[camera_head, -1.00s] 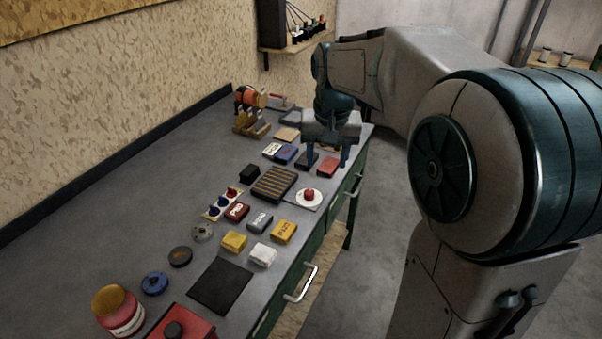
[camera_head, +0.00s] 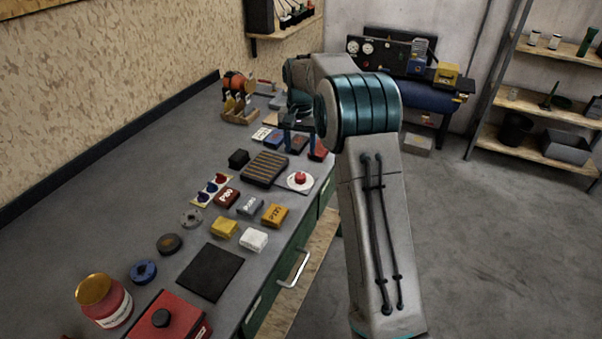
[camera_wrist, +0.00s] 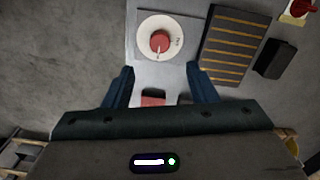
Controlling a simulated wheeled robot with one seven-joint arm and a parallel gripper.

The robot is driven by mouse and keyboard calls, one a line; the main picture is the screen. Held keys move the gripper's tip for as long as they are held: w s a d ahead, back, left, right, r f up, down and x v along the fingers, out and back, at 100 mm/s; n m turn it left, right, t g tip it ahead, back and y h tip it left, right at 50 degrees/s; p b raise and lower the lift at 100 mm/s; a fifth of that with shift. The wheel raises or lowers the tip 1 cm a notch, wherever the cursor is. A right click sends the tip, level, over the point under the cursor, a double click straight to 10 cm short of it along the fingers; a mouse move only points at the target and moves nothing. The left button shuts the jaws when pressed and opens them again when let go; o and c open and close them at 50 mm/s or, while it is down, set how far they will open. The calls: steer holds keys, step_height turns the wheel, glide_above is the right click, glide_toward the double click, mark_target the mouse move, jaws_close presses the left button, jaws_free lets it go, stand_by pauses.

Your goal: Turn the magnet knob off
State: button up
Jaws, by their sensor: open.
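The magnet knob is a red knob (camera_head: 300,177) on a round white dial, set on a pale plate at the right edge of the bench. In the wrist view the red knob (camera_wrist: 160,41) shows with its white dial (camera_wrist: 144,51), ahead of the fingers. My gripper (camera_wrist: 160,76) is open and empty, with its two blue fingers apart and the dial beyond their tips. In the head view my gripper (camera_head: 296,138) is over the bench behind the knob, partly hidden by my arm.
A dark block with tan stripes (camera_head: 265,169) lies left of the dial, with a black block (camera_head: 238,158) beside it. Boxes, abrasive blocks and discs lie nearer the front. A plate with small red and blue knobs (camera_head: 211,190) is further left. The bench's left side is clear.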

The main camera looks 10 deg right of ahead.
mark_target(300, 175)
step_height(300, 175, down, 11)
steer(key=shift+r+p, duration=0.2)
steer(key=shift+p, duration=0.25)
steer(key=c, duration=1)
